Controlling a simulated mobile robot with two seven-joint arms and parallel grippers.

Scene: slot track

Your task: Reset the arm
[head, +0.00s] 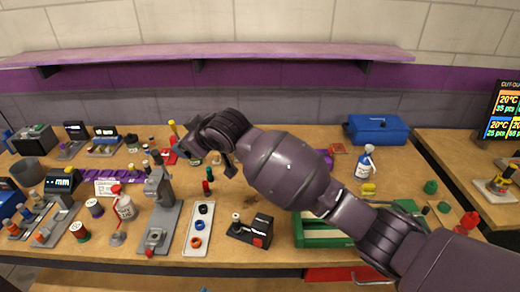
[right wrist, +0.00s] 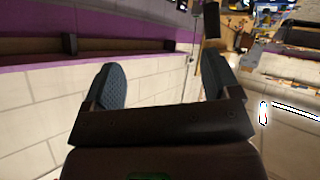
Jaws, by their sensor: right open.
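My right arm comes in from the right in the head view and reaches across the middle of the workbench (head: 262,200). Behind the fingers there are the pale block wall and a purple band, seen at a steep tilt. My left gripper is not in view.
A white tray with rings (head: 198,245), a small black-and-red device (head: 250,232) and a green-edged tray (head: 318,240) lie in front of and below the arm. A blue case (head: 377,130) and spray bottle (head: 367,166) stand right. A purple shelf (head: 210,52) runs along the wall.

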